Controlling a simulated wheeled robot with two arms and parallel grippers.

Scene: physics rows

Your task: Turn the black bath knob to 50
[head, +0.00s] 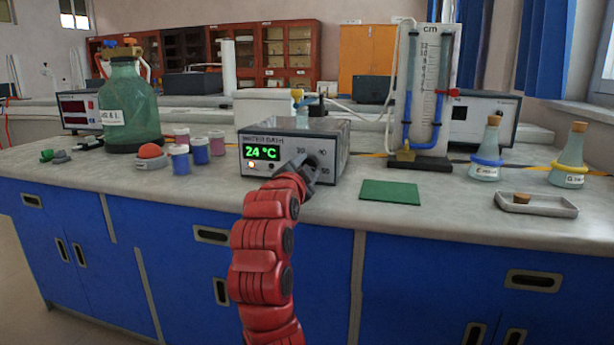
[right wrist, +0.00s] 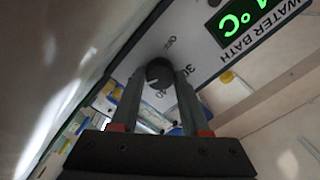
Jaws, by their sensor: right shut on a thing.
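The water bath (head: 328,134) is a grey box on the bench with a white front. Its green display (head: 262,153) reads 24 °C. The black knob (right wrist: 159,70) is on the front panel, at the right of the display in the head view. My right gripper (head: 308,162) reaches it from the front. In the right wrist view, its two fingers (right wrist: 161,78) stand on either side of the knob, shut on it. Dial numbers, one looking like 30, are printed around the knob. The knob's pointer cannot be made out. My left gripper is not in view.
A green mat (head: 390,192) lies to the right of the bath. Behind it stands a U-tube gauge (head: 432,95). Small jars (head: 199,150) and a large green bottle (head: 128,105) are at left. Flasks (head: 487,155) and a tray (head: 537,205) are at right.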

